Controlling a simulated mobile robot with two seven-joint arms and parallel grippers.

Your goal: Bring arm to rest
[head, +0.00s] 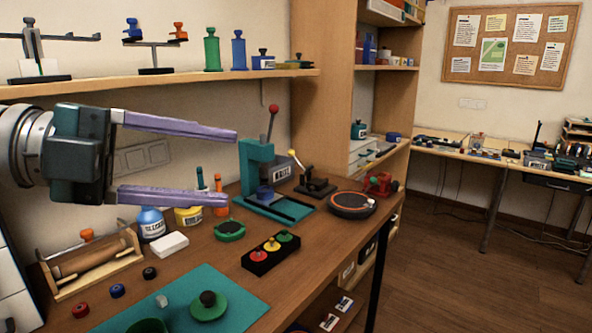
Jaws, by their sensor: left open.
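My left gripper (228,166) comes in from the left, above the wooden workbench (205,259). Its two long purple fingers are spread wide apart, with nothing between them, and point to the right. It hangs clear of the bench, in front of the back wall and below the shelf in the picture. My right gripper is not in this view.
A teal press (257,165) with a red-knobbed lever stands at the bench's back. Near it are a black block with coloured knobs (270,254), bottles, a wooden roller stand (92,262) and a green mat (243,307). A wall shelf (200,80) runs above.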

